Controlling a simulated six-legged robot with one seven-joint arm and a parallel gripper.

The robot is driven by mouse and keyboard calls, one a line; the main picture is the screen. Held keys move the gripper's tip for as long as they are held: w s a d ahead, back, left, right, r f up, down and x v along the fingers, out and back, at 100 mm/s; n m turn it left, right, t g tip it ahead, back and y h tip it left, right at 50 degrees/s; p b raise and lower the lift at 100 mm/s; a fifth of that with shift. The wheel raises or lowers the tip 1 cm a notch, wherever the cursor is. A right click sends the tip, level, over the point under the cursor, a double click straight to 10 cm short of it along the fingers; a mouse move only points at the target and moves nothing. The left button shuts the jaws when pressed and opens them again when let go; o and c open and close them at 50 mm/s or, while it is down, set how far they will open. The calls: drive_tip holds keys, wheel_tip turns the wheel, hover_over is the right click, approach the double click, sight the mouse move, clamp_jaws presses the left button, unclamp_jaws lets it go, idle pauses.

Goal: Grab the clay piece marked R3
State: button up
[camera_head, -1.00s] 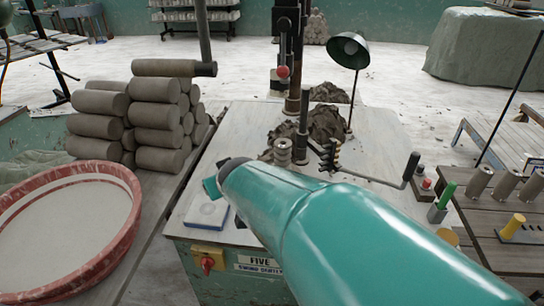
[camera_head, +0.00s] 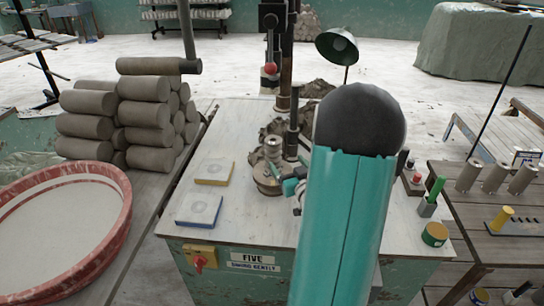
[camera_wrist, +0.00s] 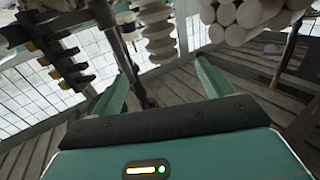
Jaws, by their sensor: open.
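Brown clay lumps lie on the pale work table (camera_head: 245,118), one (camera_head: 318,89) at the back and another (camera_head: 266,180) around the base of a ringed post (camera_head: 273,150). No R3 mark is readable on any piece. My gripper (camera_head: 292,187) is mostly hidden behind my arm in the head view, just right of that post's base. In the wrist view my gripper (camera_wrist: 163,68) has its two teal fingers spread with nothing between them. A pale ribbed column (camera_wrist: 158,35) stands beyond them.
A lever press (camera_head: 285,60) and a green lamp (camera_head: 337,46) rise at the back. Clay logs (camera_head: 85,125) and a red-rimmed basin (camera_head: 125,215) are left. Yellow-edged (camera_head: 213,171) and blue-edged (camera_head: 199,209) tiles lie front left. A tool bench (camera_head: 500,210) stands right.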

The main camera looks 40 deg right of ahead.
approach(271, 137)
drive_tip(key=w+d, duration=0.1)
drive_tip(key=w+f, duration=0.1)
drive_tip(key=w+d+f, duration=0.1)
drive_tip(key=w, duration=0.1)
drive_tip(key=shift+w+d+f, duration=0.1)
drive_tip(key=shift+d, duration=0.2)
drive_tip(key=shift+a+x, duration=0.1)
drive_tip(key=shift+x, duration=1.2)
drive_tip(key=shift+a+x, duration=0.15)
drive_tip(key=shift+x, duration=1.2)
drive_tip(key=shift+w, duration=0.1)
drive_tip(key=c, duration=1.5)
drive_tip(key=shift+r, duration=0.65)
wheel_tip(271, 137, up, 2)
drive_tip(key=shift+r, duration=0.1)
drive_tip(key=shift+s+a+r, duration=1.35)
drive_tip(key=shift+a+r, duration=0.2)
drive_tip(key=shift+a, duration=0.35)
drive_tip(key=shift+s+a+r, duration=1.4)
drive_tip(key=shift+a+r, duration=0.2)
drive_tip(key=shift+a, duration=0.25)
drive_tip(key=shift+s+a+r, duration=1.35)
drive_tip(key=shift+a+r, duration=0.2)
drive_tip(key=shift+a, duration=0.35)
